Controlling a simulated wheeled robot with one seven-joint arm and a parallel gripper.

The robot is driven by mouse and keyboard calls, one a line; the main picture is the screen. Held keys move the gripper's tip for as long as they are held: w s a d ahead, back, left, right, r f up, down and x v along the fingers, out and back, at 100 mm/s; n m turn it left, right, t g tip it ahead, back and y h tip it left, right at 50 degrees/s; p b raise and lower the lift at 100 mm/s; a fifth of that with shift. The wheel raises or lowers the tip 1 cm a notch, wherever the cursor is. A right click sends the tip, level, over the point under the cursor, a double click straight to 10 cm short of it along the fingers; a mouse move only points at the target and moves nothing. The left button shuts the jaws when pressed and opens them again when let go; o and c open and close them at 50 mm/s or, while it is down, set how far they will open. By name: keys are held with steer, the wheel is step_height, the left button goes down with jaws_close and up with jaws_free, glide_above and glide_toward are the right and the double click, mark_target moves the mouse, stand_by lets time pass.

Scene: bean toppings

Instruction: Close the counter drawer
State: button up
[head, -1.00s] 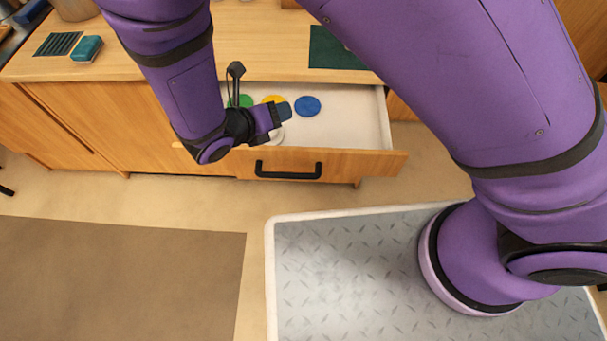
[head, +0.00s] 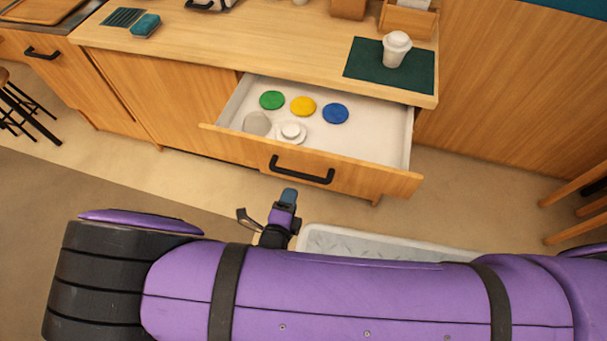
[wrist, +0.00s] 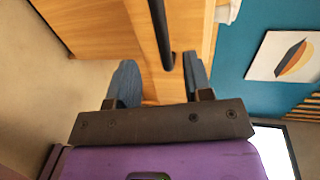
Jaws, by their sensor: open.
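The counter drawer (head: 360,150) stands pulled out, open. Inside it lie green (head: 272,100), yellow (head: 303,106) and blue (head: 335,113) discs, a grey disc (head: 257,123) and a small white lidded item (head: 291,132). Its front carries a black bar handle (head: 301,171). My gripper (head: 288,196) is just in front of the drawer front, below the handle in the head view. In the wrist view my gripper (wrist: 160,80) is open and empty, with the black handle (wrist: 160,35) showing between the directions of its two fingers. Whether they touch is unclear.
The counter top (head: 240,45) holds a dark green mat (head: 365,68) with a white cup (head: 397,48), a teal sponge-like block (head: 146,25) and a wooden box (head: 406,18). Stools stand at far left (head: 25,110) and right (head: 580,205).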

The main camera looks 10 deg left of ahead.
mark_target(300, 173)
steer(key=x, duration=1)
steer(key=shift+d+r, duration=0.1)
jaws_close()
